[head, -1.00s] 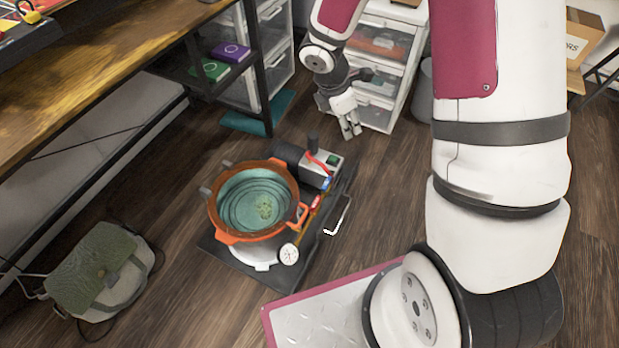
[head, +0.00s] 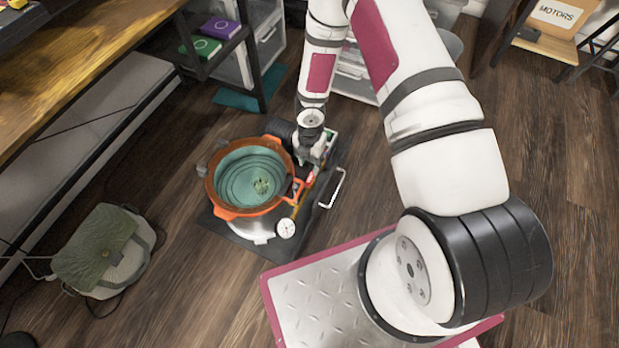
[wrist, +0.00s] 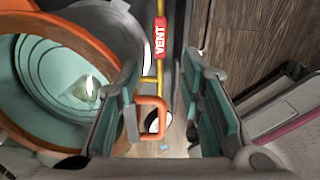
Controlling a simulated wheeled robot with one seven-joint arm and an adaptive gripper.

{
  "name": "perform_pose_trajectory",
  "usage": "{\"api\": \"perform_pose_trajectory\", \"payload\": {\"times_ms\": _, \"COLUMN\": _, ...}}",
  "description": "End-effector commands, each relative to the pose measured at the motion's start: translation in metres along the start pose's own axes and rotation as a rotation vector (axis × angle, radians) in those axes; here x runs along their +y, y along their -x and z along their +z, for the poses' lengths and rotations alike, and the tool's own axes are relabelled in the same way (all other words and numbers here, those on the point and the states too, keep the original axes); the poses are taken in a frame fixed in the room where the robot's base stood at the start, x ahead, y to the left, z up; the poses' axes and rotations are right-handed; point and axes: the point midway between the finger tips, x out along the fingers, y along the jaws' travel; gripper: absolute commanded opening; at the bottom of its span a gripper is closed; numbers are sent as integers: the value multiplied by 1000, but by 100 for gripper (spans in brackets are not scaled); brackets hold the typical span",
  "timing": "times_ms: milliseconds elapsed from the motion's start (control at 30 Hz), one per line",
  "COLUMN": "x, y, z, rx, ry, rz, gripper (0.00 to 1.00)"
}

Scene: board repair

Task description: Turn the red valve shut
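The red valve handle, marked VENT (wrist: 161,38), lies along a thin yellow pipe (wrist: 160,70) in the wrist view, ahead of my fingertips. In the head view the red handle (head: 310,179) is a small patch beside the orange-rimmed pot (head: 221,205). My gripper (wrist: 163,75) is open and empty, its two teal-padded fingers on either side of the pipe's line in the wrist view. The pot's orange side handle (wrist: 152,101) shows between the fingers, and I cannot tell whether they touch it. In the head view my wrist is above the rig and hides part of it.
The pot stands on a dark base plate (head: 228,233) with a metal carry handle (head: 336,188) at the right and a round gauge (head: 286,228) in front. A green bag (head: 100,250) lies at the left. Wooden floor around the base is mostly clear.

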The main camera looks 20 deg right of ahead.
Motion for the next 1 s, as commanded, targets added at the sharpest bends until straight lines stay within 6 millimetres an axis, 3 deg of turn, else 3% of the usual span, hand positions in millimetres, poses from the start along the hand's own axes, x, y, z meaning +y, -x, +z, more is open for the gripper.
{"api": "perform_pose_trajectory", "payload": {"times_ms": 33, "x": 0, "y": -15, "z": -1, "rx": 0, "ry": 3, "rz": -3, "gripper": 35}}
{"api": "perform_pose_trajectory", "payload": {"times_ms": 200, "x": 0, "y": -48, "z": -1, "rx": 0, "ry": 2, "rz": -2, "gripper": 35}}
{"api": "perform_pose_trajectory", "payload": {"times_ms": 433, "x": 0, "y": -80, "z": 0, "rx": 0, "ry": 0, "rz": -1, "gripper": 35}}
{"api": "perform_pose_trajectory", "payload": {"times_ms": 633, "x": 0, "y": -93, "z": 0, "rx": 0, "ry": -2, "rz": -1, "gripper": 35}}
{"api": "perform_pose_trajectory", "payload": {"times_ms": 967, "x": 0, "y": -94, "z": 0, "rx": 0, "ry": -3, "rz": -1, "gripper": 35}}
{"api": "perform_pose_trajectory", "payload": {"times_ms": 1000, "x": 0, "y": -94, "z": 0, "rx": 0, "ry": -3, "rz": -1, "gripper": 30}}
